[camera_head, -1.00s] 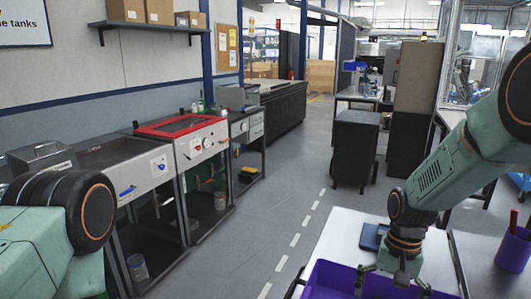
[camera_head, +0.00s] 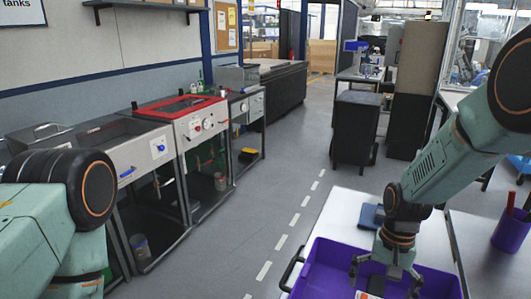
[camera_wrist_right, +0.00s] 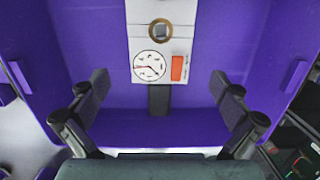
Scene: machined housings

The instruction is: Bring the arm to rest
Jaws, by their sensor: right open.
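My right arm (camera_head: 450,160) comes in from the right and bends down over a purple tote (camera_head: 325,260). My right gripper (camera_head: 384,281) is at its end, above or within the tote's opening, with fingers spread. A pale part with a round dial (camera_wrist_right: 150,66) and an orange patch lies in the tote beyond the fingers. Only an upper section of my left arm (camera_head: 60,210) shows at the left; its gripper is out of frame.
The tote sits on a white table (camera_head: 345,215) with a dark blue item (camera_head: 370,215) behind it. A purple cup (camera_head: 510,230) stands to the right. A black cabinet (camera_head: 355,125) stands beyond. Test benches (camera_head: 180,120) line the left wall; the floor between is clear.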

